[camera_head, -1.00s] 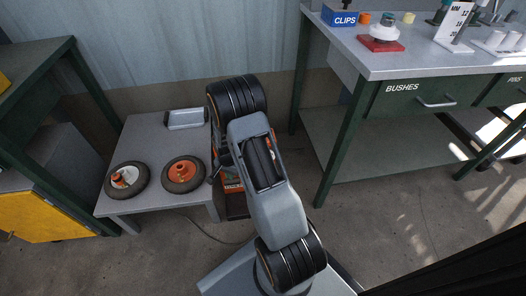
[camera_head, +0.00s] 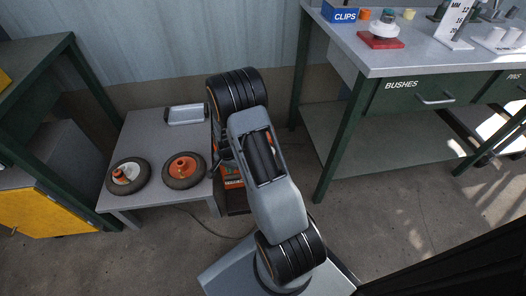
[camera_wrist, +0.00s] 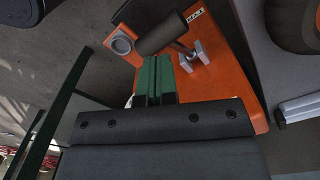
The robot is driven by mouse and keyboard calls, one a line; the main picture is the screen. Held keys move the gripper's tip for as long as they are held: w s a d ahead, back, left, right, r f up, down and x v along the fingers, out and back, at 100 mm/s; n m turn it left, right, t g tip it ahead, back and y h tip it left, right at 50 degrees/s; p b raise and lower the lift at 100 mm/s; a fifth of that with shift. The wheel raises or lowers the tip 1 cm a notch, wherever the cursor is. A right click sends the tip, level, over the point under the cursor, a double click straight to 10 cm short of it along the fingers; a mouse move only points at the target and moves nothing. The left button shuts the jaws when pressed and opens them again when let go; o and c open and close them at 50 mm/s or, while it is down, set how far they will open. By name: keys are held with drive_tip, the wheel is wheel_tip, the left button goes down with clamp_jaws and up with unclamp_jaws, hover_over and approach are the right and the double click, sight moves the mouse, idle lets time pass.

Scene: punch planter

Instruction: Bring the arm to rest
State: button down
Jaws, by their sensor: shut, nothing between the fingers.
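My arm (camera_head: 275,195) reaches forward over the floor in the head view, beside the low grey table. The arm itself hides my gripper there. In the wrist view my gripper (camera_wrist: 158,62) shows as two green-padded fingers pressed together, with nothing between them. The fingertips point at an orange machine (camera_wrist: 236,75) with a dark cylinder and grey metal fittings. I cannot tell whether they touch it. In the head view only a bit of the orange machine (camera_head: 233,171) shows, past the arm's left side.
The low table (camera_head: 150,135) at left bears two wheels (camera_head: 184,170) and a grey tray (camera_head: 186,115). A green-framed workbench (camera_head: 440,60) stands at right with a blue clips box (camera_head: 342,13) and a red-based part (camera_head: 381,38). A yellow-fronted cabinet (camera_head: 40,212) is at far left.

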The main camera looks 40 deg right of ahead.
wheel_tip(320, 180, up, 5)
drive_tip(key=p, duration=0.3)
drive_tip(key=s+a+r+n+t+p, duration=0.1)
drive_tip(key=s+a+r+n+p, duration=0.2)
drive_tip(key=r+p, duration=0.6)
drive_tip(key=s+a+r+n+t+p, duration=0.1)
drive_tip(key=s+a+r+n+p, duration=0.2)
drive_tip(key=r, duration=2.4)
drive_tip(key=s+a+r+n+t+p, duration=0.1)
drive_tip(key=s+a+r+n+p, duration=0.2)
drive_tip(key=s+r+n+p, duration=0.3)
drive_tip(key=s+r+p, duration=0.4)
drive_tip(key=r+p, duration=0.6)
drive_tip(key=r, duration=0.3)
drive_tip(key=shift+a+t, duration=0.3)
drive_tip(key=shift+a, duration=0.05)
